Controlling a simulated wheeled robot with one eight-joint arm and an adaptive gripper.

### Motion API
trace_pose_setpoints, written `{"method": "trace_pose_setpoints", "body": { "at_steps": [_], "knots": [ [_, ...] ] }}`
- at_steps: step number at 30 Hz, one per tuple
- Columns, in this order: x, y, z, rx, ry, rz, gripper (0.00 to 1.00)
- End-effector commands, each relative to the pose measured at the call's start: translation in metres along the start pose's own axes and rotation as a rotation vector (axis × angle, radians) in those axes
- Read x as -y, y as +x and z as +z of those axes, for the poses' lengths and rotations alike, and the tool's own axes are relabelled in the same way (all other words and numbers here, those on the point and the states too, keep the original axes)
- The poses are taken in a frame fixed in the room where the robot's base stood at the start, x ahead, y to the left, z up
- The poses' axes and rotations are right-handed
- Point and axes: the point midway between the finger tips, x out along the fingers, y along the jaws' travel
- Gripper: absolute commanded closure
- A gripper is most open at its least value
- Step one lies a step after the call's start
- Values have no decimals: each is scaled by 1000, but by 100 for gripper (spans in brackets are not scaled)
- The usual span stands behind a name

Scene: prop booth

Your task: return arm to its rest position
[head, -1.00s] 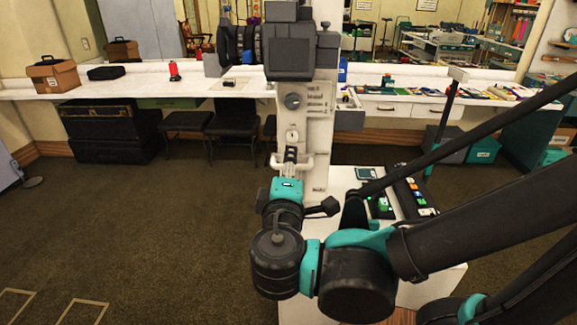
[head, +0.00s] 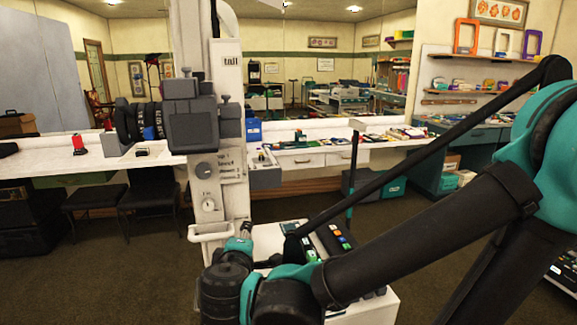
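My arm reaches in from the right, with dark links and teal joints, and bends low in front of a white pedestal. My gripper (head: 245,229) seems to be the small dark end beyond the teal wrist piece, close to the pedestal's lower front. It is small and partly hidden by my wrist, so its fingers cannot be made out. I see nothing held, but cannot tell whether it touches the pedestal.
The white pedestal (head: 229,100) carries a large dark camera-like device (head: 190,125). A low white cabinet (head: 362,308) with coloured items stands behind my arm. A long counter (head: 60,167) runs along the mirrored wall. Chairs (head: 150,195) stand at left; carpet (head: 100,275) is open at lower left.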

Motion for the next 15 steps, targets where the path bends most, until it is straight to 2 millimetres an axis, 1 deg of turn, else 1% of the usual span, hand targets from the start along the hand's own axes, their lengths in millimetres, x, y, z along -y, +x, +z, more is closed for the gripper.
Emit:
{"method": "trace_pose_setpoints", "body": {
  "at_steps": [1,6,9,15],
  "knots": [
    [2,15,15,44,24,-32,54],
    [17,52,59,159,117,-148,54],
    [25,69,85,221,184,-211,54],
    [39,96,134,330,344,-319,54]
  ]
}}
